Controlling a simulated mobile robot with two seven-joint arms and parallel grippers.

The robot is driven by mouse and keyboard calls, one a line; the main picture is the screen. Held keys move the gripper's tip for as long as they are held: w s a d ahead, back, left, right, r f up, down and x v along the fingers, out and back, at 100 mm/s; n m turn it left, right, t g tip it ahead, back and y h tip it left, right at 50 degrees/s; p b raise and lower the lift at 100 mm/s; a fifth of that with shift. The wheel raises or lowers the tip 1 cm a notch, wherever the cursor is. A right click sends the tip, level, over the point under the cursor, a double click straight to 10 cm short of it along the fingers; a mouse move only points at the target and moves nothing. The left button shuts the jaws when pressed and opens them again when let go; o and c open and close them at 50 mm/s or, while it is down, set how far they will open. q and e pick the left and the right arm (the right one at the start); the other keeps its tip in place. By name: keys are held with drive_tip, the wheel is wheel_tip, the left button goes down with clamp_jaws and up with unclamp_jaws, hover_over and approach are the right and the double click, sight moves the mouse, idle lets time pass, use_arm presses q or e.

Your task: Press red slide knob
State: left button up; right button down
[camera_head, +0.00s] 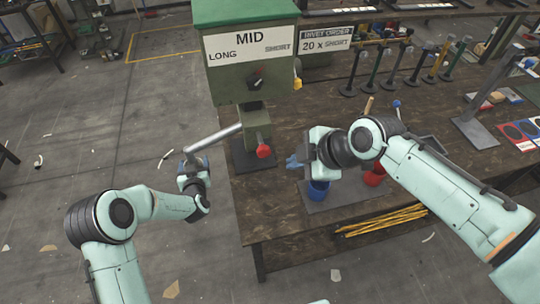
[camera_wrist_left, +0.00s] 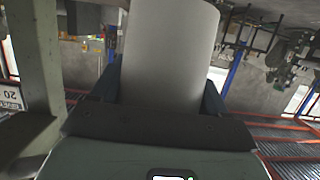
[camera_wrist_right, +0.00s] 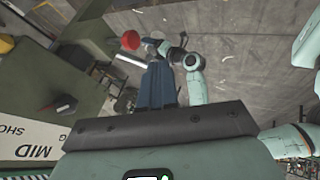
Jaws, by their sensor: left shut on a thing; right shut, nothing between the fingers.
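The red slide knob (camera_head: 263,151) sticks out low on the front of the green press (camera_head: 252,75). It also shows in the right wrist view (camera_wrist_right: 130,40), beyond my fingertips. My right gripper (camera_head: 294,162) is shut and empty, to the right of the knob and apart from it. Its blue fingers lie together in the right wrist view (camera_wrist_right: 160,85). My left gripper (camera_head: 192,166) is shut on the press's grey lever (camera_head: 213,138), to the left of the knob. The lever fills the gap between its fingers in the left wrist view (camera_wrist_left: 170,50).
The press bears a MID sign (camera_head: 250,43) and a black dial (camera_head: 256,79). A blue cup (camera_head: 318,191) and a red cup (camera_head: 374,176) stand near my right gripper. Yellow rods (camera_head: 382,220) lie at the table's front. Several upright posts stand farther back.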

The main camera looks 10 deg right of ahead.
sight(260, 138)
drive_tip(key=shift+f, duration=0.1)
drive_tip(key=w+a+f, duration=0.3)
drive_tip(key=w+f, duration=0.5)
drive_tip(key=shift+w+a, duration=0.35)
drive_tip(key=shift+w, duration=0.05)
drive_tip(key=shift+w, duration=0.1)
drive_tip(key=shift+w+r, duration=0.1)
drive_tip(key=shift+w, duration=1.85)
